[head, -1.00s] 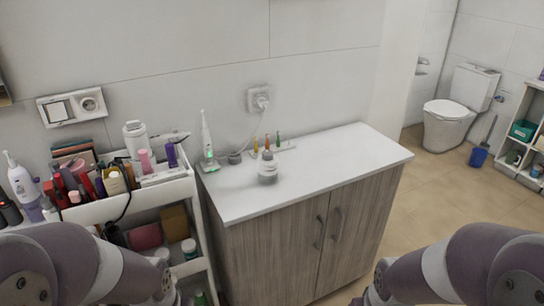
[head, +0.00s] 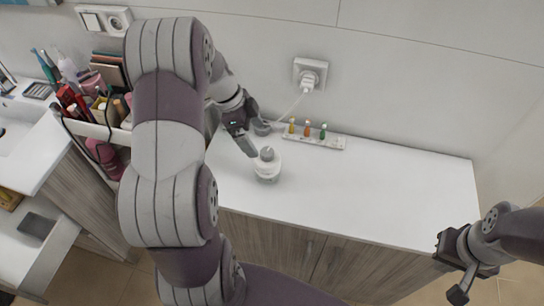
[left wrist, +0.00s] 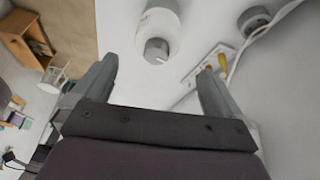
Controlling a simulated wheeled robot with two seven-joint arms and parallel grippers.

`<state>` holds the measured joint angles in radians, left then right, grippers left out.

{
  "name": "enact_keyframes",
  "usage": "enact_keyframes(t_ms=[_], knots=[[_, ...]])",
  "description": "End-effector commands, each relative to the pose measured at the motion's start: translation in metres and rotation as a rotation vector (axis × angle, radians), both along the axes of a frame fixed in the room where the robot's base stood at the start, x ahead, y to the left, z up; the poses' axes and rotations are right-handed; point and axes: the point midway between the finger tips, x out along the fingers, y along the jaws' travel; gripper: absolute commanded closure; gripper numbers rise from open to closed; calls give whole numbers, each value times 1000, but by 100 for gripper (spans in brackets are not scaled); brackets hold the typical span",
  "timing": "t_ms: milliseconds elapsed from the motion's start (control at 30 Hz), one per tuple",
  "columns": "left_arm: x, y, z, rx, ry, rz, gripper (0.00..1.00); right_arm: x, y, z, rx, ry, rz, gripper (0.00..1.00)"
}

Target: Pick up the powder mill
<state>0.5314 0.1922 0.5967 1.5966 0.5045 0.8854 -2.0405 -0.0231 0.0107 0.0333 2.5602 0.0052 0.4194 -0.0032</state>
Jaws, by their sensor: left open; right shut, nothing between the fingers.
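I take the powder mill to be the white jar with a grey top knob (head: 267,168), standing upright on the white counter. It also shows in the left wrist view (left wrist: 158,32), beyond the fingertips and in line with the gap between them. My left gripper (head: 251,131) is open and empty, just left of and behind the jar, apart from it; its two fingers show in the left wrist view (left wrist: 158,70). My right gripper (head: 459,292) is shut and empty in front of the counter's right end.
A plug (head: 309,82) with a cord is on the wall. A crowded cart (head: 95,125) stands left. The counter's right side is clear.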

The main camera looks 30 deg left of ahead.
Motion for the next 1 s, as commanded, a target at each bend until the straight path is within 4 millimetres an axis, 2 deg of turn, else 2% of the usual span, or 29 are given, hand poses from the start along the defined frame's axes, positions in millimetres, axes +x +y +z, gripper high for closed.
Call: enact_keyframes(t_ms=[233,367,467,567,633,767,933,1000], knots=[[7,-18,-46,-3,-10,-30,0,0,0,17,0,0,0,100],[10,-23,-62,-2,-12,-29,0,0,0,20,0,0,0,100],[10,-28,-73,-2,-10,-29,0,0,0,30,0,0,0,100],[9,-34,-91,-2,-7,-28,0,0,0,42,0,0,0,100],[12,-38,-104,-1,-11,-29,0,0,0,42,0,-1,0,100],[13,-41,-115,1,-12,-29,0,0,0,43,0,0,0,100],[14,-41,-115,1,-14,-29,0,0,0,42,0,0,0,100],[14,-41,-115,1,-14,-29,23,0,0,42,0,0,0,100]])
